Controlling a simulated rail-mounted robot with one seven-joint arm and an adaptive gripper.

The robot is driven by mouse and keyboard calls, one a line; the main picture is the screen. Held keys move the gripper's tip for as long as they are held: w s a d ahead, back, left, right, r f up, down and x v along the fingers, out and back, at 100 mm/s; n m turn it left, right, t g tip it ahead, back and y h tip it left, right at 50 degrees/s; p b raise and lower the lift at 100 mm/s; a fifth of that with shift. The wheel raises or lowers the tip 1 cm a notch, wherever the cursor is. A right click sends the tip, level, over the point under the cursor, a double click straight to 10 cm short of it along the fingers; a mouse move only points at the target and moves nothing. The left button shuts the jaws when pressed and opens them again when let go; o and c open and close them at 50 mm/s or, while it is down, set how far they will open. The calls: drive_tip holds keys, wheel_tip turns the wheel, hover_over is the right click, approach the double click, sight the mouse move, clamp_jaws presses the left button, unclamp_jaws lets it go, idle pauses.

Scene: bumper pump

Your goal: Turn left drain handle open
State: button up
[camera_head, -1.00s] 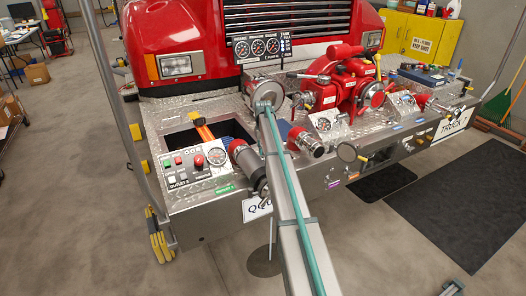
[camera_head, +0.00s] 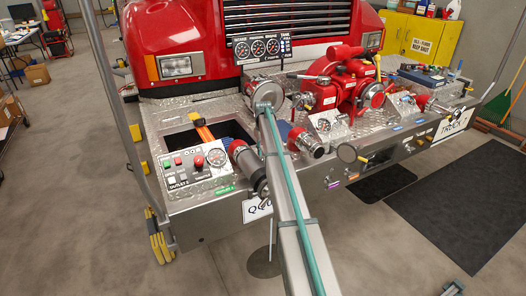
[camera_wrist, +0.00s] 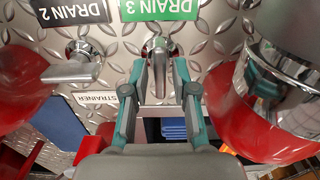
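In the wrist view, a chrome drain handle (camera_wrist: 158,72) sits beside the green DRAIN 3 label (camera_wrist: 158,10), which appears upside down. My gripper (camera_wrist: 161,78) has its two teal fingers on either side of this handle. The fingers are apart, with gaps visible; I cannot tell whether either touches the handle. A second chrome handle (camera_wrist: 75,70) sits by the black DRAIN 2 label (camera_wrist: 72,14), pointing left. No label reads "left". In the head view, my arm hides the drain handles and the gripper's fingers.
In the wrist view, a red and chrome fitting (camera_wrist: 270,100) is close on the right and a red part (camera_wrist: 22,65) on the left. In the head view, the pump panel (camera_head: 195,165), red pump (camera_head: 345,85) and gauge panel (camera_head: 262,47) surround the arm.

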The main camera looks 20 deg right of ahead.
idle(0.3)
wheel_tip(320, 180, up, 12)
idle(0.6)
